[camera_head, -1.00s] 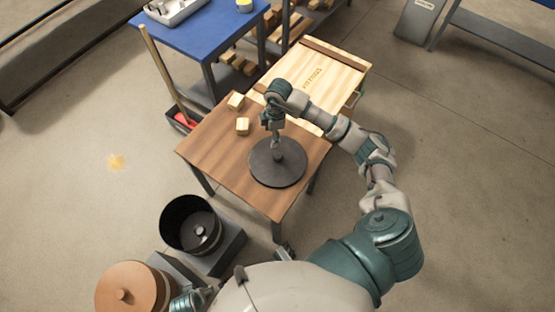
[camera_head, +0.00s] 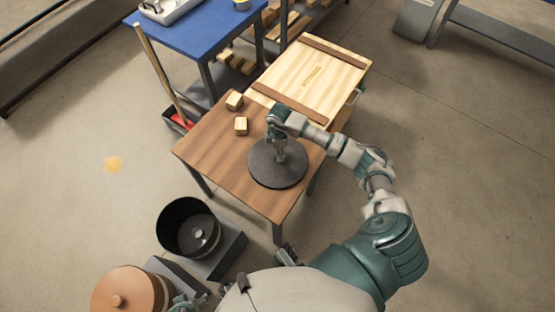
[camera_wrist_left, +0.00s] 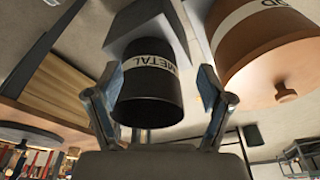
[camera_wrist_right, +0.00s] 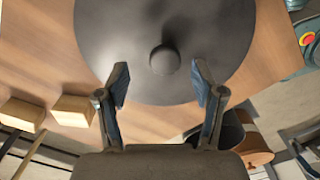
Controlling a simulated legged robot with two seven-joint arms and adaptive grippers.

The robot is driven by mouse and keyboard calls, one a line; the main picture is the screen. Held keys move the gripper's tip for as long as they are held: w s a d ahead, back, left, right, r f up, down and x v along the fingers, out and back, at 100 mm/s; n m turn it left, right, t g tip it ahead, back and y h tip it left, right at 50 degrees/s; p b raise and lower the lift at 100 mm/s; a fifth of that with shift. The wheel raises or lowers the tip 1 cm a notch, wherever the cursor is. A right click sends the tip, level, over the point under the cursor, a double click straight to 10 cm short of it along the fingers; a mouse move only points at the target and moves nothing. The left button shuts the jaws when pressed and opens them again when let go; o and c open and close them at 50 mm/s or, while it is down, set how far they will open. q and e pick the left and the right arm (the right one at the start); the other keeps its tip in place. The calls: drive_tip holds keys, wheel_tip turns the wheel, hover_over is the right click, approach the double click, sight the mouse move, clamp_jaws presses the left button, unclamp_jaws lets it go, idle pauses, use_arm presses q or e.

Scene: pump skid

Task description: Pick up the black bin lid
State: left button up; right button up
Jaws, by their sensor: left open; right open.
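The black bin lid (camera_head: 262,174) is a round dark disc lying flat on the brown wooden table (camera_head: 222,150). In the right wrist view the lid (camera_wrist_right: 110,40) shows its round centre knob (camera_wrist_right: 165,60). My right gripper (camera_head: 279,153) points down over the lid's middle. In the right wrist view its fingers (camera_wrist_right: 161,82) are open, with the knob beyond and between the tips; I cannot tell if they touch it. My left gripper (camera_wrist_left: 157,85) is open and empty, facing the black bin (camera_wrist_left: 150,100) labelled METAL. In the head view, the bin (camera_head: 170,225) stands open.
Two small wooden blocks (camera_head: 241,126) sit on the table left of the lid. A wooden crate (camera_head: 320,75) is behind it. A copper-coloured lidded bin (camera_head: 125,290) stands at the lower left near my left gripper. A blue table (camera_head: 200,35) is at the back.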

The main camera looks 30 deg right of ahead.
drive_tip(key=f, duration=0.2)
drive_tip(key=f+b, duration=0.1)
drive_tip(key=f, duration=0.1)
drive_tip(key=shift+s+a+f, duration=0.1)
drive_tip(key=shift+s+a, duration=0.15)
drive_tip(key=shift+c, duration=0.5)
use_arm(q)
drive_tip(key=w, duration=0.1)
drive_tip(key=w+t, duration=0.1)
drive_tip(key=w+d, duration=0.1)
drive_tip(key=shift+r+t, duration=0.3)
drive_tip(key=shift+t, duration=0.1)
use_arm(e)
clamp_jaws()
